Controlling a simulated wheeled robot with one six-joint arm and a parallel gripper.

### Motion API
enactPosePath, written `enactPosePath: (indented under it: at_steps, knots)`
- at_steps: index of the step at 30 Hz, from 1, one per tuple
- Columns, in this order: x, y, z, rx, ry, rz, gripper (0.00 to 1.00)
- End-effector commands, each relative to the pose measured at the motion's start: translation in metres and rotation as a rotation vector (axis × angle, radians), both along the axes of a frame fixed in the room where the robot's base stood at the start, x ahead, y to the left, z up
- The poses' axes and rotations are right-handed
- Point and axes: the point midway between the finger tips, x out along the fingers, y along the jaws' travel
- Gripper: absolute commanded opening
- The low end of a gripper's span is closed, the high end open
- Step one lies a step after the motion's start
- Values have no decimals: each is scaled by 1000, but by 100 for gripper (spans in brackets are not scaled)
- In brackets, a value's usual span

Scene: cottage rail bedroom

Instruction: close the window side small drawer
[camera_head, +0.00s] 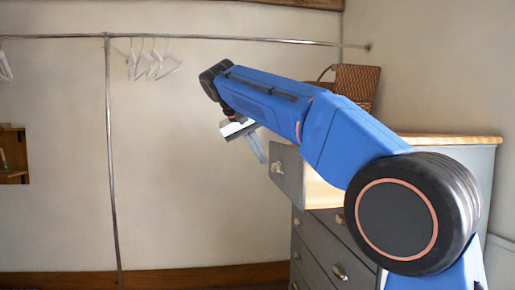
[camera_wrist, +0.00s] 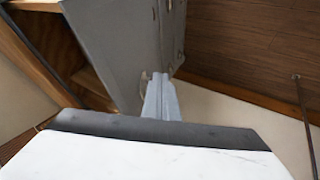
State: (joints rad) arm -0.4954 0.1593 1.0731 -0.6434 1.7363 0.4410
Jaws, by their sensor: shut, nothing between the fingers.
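The small drawer (camera_head: 287,172) stands pulled out at the top left of the grey dresser (camera_head: 322,240) in the head view. Its grey front and pale wooden inside show, partly hidden by my arm. My gripper (camera_head: 263,158) is just left of the drawer front, pointing down, with its fingers together and empty. In the wrist view, my gripper (camera_wrist: 162,78) is at the centre, close to a grey panel (camera_wrist: 115,45) that looks like the drawer front. I cannot tell whether they touch. A pale handle shows beside the fingertips there.
The dresser has a wooden top (camera_head: 455,139) with a wicker basket (camera_head: 358,82) on it. More closed drawers with knobs sit below. A metal clothes rail (camera_head: 110,160) with white hangers (camera_head: 152,63) stands left. The space between its post and the dresser is free.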

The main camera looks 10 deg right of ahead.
Motion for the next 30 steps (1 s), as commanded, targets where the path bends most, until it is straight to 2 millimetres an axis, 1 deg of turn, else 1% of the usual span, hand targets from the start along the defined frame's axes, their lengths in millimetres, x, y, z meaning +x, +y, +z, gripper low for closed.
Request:
enactPosePath:
  at_steps: [3, 8, 9, 12, 16, 21, 30]
  knots:
    - [8, -11, -17, -1, 2, -2, 0]
    - [18, -24, -39, -2, 1, -1, 0]
    - [17, -32, -36, 0, -2, -2, 0]
    - [17, -44, -36, 0, -1, -2, 0]
    - [17, -56, -36, 0, 0, -1, 0]
    - [17, -61, -36, 1, -1, 1, 0]
    - [17, -61, -36, 0, -1, 0, 0]
